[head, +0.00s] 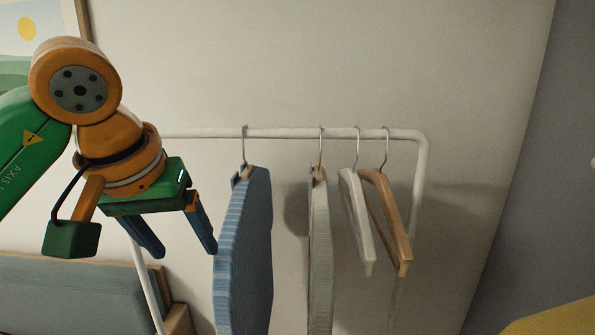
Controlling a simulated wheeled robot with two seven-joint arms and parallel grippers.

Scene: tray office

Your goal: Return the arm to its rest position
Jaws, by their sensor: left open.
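My left arm comes in from the left, green and orange. My left gripper (181,246) hangs in front of the left part of a white clothes rack, its two dark blue fingers apart and pointing down. Nothing shows between the fingers. The right finger is close to the left edge of a blue striped garment (243,250) in the picture; whether they touch I cannot tell. My right gripper is not in view.
The white rack rail (290,134) also holds a pale garment (320,255), a white hanger (355,215) and a wooden hanger (388,215). A grey-green padded piece of furniture (70,290) stands lower left. A yellow thing (560,318) shows lower right. A picture (35,40) hangs upper left.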

